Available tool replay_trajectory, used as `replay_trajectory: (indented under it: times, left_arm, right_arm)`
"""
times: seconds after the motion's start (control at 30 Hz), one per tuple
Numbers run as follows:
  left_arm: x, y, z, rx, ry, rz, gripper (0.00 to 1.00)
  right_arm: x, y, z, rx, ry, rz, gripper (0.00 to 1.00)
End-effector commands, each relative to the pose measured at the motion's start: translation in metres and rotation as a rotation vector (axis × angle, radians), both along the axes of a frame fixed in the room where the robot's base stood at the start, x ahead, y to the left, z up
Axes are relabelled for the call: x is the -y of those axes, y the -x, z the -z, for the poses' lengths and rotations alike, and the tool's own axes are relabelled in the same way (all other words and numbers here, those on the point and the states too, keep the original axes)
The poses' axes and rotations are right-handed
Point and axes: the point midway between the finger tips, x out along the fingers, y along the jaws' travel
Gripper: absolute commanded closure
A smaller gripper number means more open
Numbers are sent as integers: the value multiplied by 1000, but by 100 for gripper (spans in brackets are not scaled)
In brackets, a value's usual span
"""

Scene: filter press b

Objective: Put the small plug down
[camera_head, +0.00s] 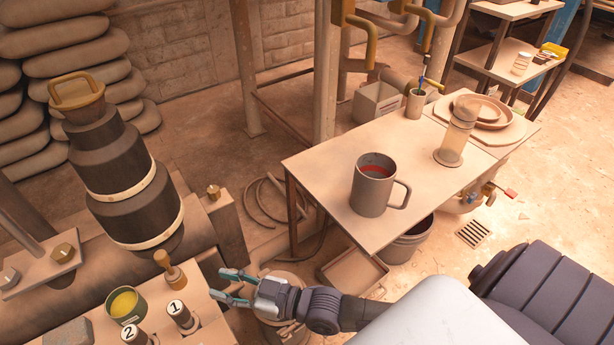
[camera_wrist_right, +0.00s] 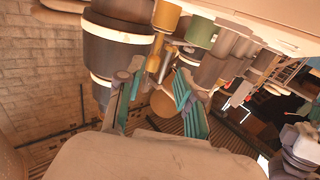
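The small plug (camera_head: 176,277) has a brass-coloured base and a wooden knob handle. It stands on the bench at the lower left of the head view, between the dark stepped cylinder and a green tin. My right gripper (camera_head: 217,283) is just right of it, with fingers apart and pointing left. A gap shows between the fingertips and the plug. In the right wrist view the open fingers (camera_wrist_right: 154,92) show with nothing clearly gripped. That view looks inverted, and a yellowish piece (camera_wrist_right: 166,15) above the fingers appears to be the plug. My left gripper is not in view.
The stepped cylinder (camera_head: 133,205) with a handled plug on top stands behind. The green tin (camera_head: 125,306) and cylinders numbered 1 (camera_head: 181,315) and 2 (camera_head: 134,336) crowd the bench. A table (camera_head: 320,171) with a mug (camera_head: 373,187) is at right.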

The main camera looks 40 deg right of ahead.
Motion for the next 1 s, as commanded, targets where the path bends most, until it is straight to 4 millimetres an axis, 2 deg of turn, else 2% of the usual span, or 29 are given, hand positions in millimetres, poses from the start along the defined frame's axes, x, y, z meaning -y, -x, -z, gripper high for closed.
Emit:
replay_trajectory:
  times: [0.13,0.23,0.37,0.6,0.7,0.83,1.0]
  left_arm:
    - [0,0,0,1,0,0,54]
    - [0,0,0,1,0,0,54]
    - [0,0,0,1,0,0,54]
    - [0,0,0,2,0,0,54]
    - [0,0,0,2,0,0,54]
    - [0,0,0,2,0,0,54]
    - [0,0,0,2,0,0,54]
  right_arm:
    - [-15,11,4,-118,71,8,64]
    - [-13,22,10,-262,166,48,64]
    - [18,48,22,-494,311,152,64]
    - [103,127,34,-934,501,390,64]
    - [124,153,33,-1051,535,453,64]
    - [135,170,32,-1120,555,490,64]
    - [136,171,32,-1126,557,491,64]
